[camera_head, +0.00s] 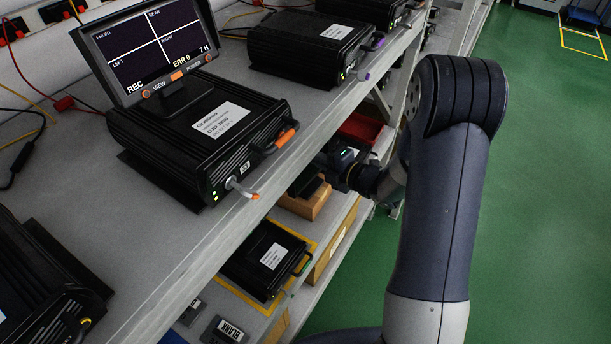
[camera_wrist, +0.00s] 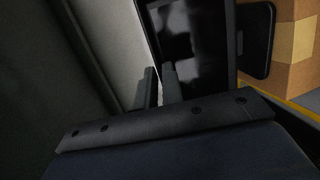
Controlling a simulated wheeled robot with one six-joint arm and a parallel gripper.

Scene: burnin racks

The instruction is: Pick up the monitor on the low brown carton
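The monitor (camera_wrist: 200,45) shows large in the wrist view as a dark, glossy screen in a black frame. Its dark base plate (camera_wrist: 257,40) is against the brown carton (camera_wrist: 295,45) at the right. In the head view the low brown carton (camera_head: 305,203) is on the lower shelf, with the dark monitor (camera_head: 307,184) partly hidden above it. My gripper (camera_wrist: 159,77) has its two fingers close together at the monitor's edge, one on each side, and looks shut on it. In the head view my gripper (camera_head: 345,167) is beside the carton, partly covered by the upper shelf.
The upper shelf (camera_head: 225,225) overhangs close by. It carries black units and another monitor (camera_head: 150,45) with a lit four-part screen. A black unit (camera_head: 268,257) lies inside yellow tape on the lower shelf. A red bin (camera_head: 362,128) is behind my wrist. Green floor (camera_head: 545,200) is clear at right.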

